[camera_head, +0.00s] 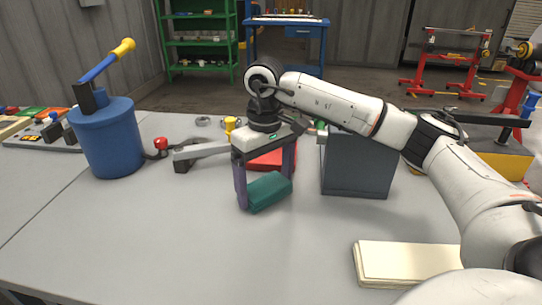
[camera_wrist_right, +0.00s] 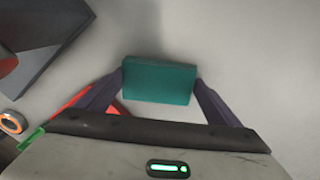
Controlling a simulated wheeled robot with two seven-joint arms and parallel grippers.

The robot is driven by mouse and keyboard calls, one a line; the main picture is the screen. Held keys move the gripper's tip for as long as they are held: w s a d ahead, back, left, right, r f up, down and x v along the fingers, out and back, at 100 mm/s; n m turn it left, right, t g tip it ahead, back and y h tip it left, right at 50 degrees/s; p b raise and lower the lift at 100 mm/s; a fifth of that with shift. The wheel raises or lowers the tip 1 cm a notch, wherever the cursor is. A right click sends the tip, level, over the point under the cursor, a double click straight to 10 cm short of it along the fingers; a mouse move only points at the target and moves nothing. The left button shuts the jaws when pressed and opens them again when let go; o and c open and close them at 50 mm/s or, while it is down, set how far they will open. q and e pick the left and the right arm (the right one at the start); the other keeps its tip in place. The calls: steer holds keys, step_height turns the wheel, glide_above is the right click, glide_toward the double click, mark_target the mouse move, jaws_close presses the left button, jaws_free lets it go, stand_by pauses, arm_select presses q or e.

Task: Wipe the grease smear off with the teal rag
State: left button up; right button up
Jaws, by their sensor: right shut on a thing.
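My right gripper (camera_head: 266,190) reaches in over the grey table and points down. Its dark fingers are shut on the teal rag (camera_head: 268,193), a folded block held low at the table; I cannot tell if it touches the top. In the right wrist view the rag (camera_wrist_right: 159,82) sits between both fingertips. I cannot make out a grease smear in either view; the rag, gripper or arm may hide it. My left gripper is not in view.
A blue drum with a yellow-tipped lever (camera_head: 110,140) stands left. A dark grey box (camera_head: 357,168) stands right of the gripper, with a red object (camera_head: 268,160) behind the rag. A cream pad (camera_head: 400,263) lies front right. The front left tabletop is clear.

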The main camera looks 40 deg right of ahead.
step_height(320, 180, up, 3)
steer(key=shift+f+p, duration=0.2)
steer(key=shift+p, duration=0.6)
step_height(320, 180, up, 2)
steer(key=shift+r+p, duration=0.15)
steer(key=shift+p, duration=0.75)
steer(key=shift+r+p, duration=0.55)
steer(key=shift+r, duration=0.2)
steer(key=shift+r+p, duration=0.6)
steer(key=shift+r, duration=0.25)
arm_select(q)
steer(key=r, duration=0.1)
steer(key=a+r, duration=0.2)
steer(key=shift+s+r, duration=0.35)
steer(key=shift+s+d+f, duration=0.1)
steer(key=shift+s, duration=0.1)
